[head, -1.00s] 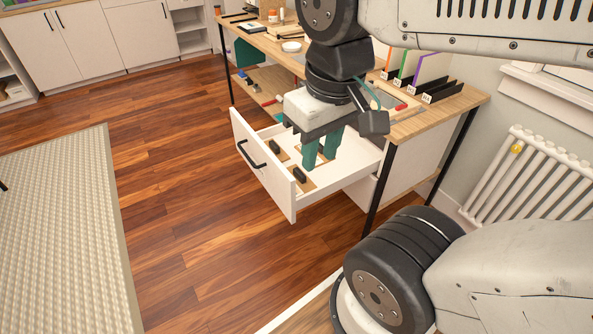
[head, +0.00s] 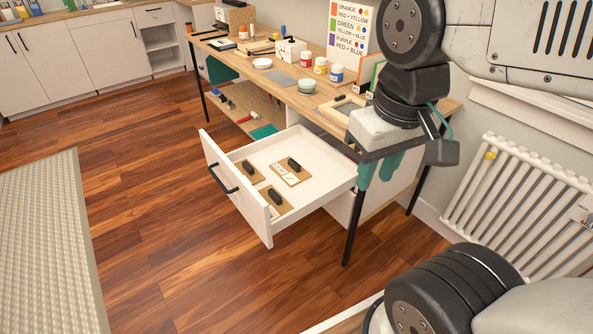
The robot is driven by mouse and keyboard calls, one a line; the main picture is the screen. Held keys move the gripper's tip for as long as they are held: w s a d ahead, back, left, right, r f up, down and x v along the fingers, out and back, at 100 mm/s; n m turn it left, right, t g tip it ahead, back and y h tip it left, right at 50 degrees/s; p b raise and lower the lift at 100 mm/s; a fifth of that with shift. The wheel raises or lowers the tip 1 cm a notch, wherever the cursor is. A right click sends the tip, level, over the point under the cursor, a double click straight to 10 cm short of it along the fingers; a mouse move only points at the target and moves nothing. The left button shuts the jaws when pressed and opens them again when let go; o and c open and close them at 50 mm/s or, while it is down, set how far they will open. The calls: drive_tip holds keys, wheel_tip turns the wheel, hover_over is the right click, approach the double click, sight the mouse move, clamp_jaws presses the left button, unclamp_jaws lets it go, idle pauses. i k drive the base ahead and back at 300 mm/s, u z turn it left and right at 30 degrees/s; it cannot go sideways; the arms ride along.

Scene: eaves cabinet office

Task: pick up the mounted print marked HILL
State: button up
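Three brown boards with black handles lie in the open white drawer (head: 318,152). One board (head: 292,172) at the middle right has a white label whose lettering is too small to read surely. Another board (head: 250,173) is at the left, and a third (head: 277,201) is near the front, with a white patch beside it. I cannot tell which is marked HILL. My gripper (head: 375,180) has two teal fingers pointing down, apart and with nothing seen between them. It is to the right of the drawer and appears higher than it.
The wooden desk (head: 225,43) behind the drawer holds paint jars (head: 320,66), dishes and a colour-mixing sign (head: 352,25). A black desk leg (head: 354,228) stands right of the drawer. A radiator (head: 500,185) is at the right.

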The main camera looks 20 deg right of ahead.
sight(246, 168)
drive_tip(key=z, duration=1.2)
drive_tip(key=i, duration=0.9)
drive_tip(key=u, duration=1.6)
